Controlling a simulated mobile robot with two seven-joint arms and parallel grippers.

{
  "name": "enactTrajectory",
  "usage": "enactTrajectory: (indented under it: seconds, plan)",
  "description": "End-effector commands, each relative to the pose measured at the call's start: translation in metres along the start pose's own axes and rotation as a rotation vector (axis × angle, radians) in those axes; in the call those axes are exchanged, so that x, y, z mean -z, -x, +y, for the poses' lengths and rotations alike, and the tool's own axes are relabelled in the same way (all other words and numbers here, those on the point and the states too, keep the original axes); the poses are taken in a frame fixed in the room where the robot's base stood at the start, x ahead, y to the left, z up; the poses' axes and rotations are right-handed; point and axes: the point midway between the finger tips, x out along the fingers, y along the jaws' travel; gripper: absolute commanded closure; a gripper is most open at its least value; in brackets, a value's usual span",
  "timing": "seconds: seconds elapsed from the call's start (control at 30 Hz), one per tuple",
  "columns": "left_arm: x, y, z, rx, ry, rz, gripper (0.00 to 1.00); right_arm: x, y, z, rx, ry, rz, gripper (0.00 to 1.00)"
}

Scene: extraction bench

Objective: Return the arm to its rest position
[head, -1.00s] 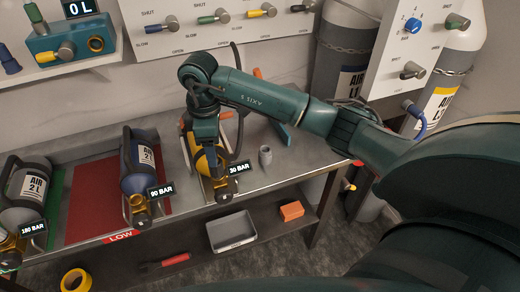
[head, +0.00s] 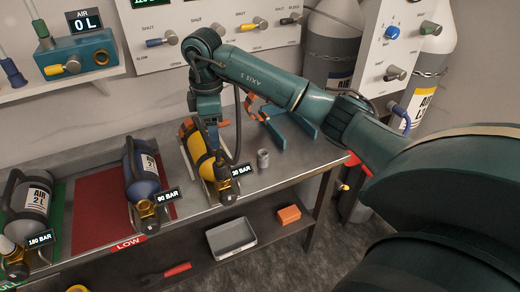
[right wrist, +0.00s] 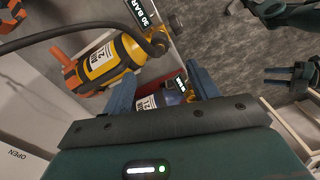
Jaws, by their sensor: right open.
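My right arm reaches in from the right in the head view and bends down at the bench. Its gripper (head: 208,122) is just behind and above the yellow cylinder (head: 203,148), its fingertips mostly hidden. In the right wrist view its two blue fingers (right wrist: 160,92) are spread with nothing gripped. The blue cylinder (right wrist: 170,97) shows beyond the gap, and the yellow cylinder (right wrist: 103,64) lies to the left of the fingers. A dark jaw-like part at the right of that view may be my left gripper (right wrist: 290,76); its state is unclear. The head view does not show my left gripper.
The blue cylinder (head: 141,175) lies on the red mat (head: 100,220); a dark cylinder (head: 28,212) is at far left. A small grey cup (head: 263,158) stands right of the yellow cylinder. The valve panel (head: 160,22) is behind. A grey bin (head: 231,237) and orange block (head: 289,214) sit below.

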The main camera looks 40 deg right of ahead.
Motion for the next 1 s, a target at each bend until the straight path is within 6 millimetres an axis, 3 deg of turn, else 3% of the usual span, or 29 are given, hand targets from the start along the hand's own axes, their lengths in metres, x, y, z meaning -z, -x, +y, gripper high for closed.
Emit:
enactTrajectory:
  seconds: [0.43,0.57,0.67,0.8,0.9,1.0]
  plan:
    - [0.000,0.000,0.000,0.000,0.000,0.000,0.57,0.000,0.000,0.000,0.001,0.002,0.002,0.41]
    - [0.000,0.000,0.000,0.000,0.000,0.000,0.57,0.015,-0.014,-0.014,0.044,0.083,0.065,0.41]
    - [0.000,0.000,0.000,0.000,0.000,0.001,0.57,0.047,-0.039,-0.045,0.132,0.249,0.224,0.41]
    - [0.000,0.000,0.000,0.000,0.000,0.001,0.57,0.110,-0.065,-0.124,0.271,0.535,0.663,0.41]
    - [0.000,0.000,0.000,0.000,0.000,0.001,0.57,0.149,-0.057,-0.176,0.288,0.630,1.082,0.41]
    - [0.000,0.000,0.000,0.000,0.000,0.001,0.57,0.170,-0.038,-0.202,0.201,0.570,1.462,0.41]
